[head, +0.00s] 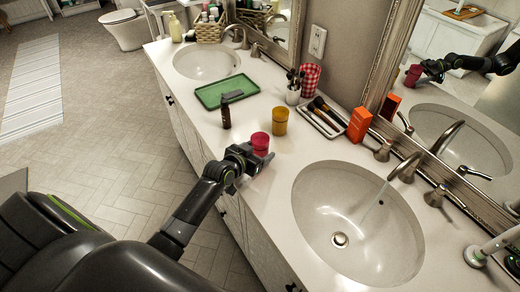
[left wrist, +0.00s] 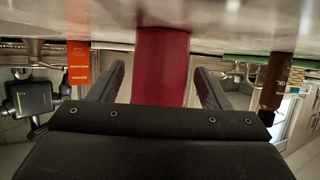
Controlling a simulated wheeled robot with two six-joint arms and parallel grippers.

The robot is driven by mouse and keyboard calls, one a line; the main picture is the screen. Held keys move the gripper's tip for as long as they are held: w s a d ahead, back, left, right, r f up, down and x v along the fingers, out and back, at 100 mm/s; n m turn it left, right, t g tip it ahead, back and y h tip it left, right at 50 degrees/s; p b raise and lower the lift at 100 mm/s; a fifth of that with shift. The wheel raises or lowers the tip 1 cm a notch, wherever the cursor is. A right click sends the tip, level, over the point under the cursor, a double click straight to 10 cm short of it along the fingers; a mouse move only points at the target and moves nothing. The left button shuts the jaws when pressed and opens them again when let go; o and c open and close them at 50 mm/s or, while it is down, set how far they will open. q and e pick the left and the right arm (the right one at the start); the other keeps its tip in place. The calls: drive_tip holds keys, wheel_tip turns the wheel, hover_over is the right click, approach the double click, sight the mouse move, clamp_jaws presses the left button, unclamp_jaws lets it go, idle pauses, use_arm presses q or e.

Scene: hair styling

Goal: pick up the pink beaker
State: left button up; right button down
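The pink beaker (head: 260,142) stands on the white counter, left of the near sink. In the left wrist view, which looks upside down, its dark pink side (left wrist: 161,65) fills the middle. My left gripper (head: 257,158) is low at the beaker's near side. Its two fingers (left wrist: 160,85) are open, one on each side of the beaker, with a visible gap on both sides. The beaker's lower part is partly hidden by the gripper in the head view. My right gripper is not in view.
A yellow beaker (head: 279,121) stands just behind the pink one. A brown bottle (head: 226,117) and a green tray (head: 213,95) are farther left. A brush tray (head: 322,120), an orange box (head: 359,125) and the near sink (head: 310,205) lie to the right.

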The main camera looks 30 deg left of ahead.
use_arm(q)
drive_tip(key=c, duration=0.9)
drive_tip(key=shift+r, duration=0.15)
wheel_tip(320, 180, up, 10)
drive_tip(key=shift+f+b, duration=0.1)
drive_tip(key=shift+b, duration=0.3)
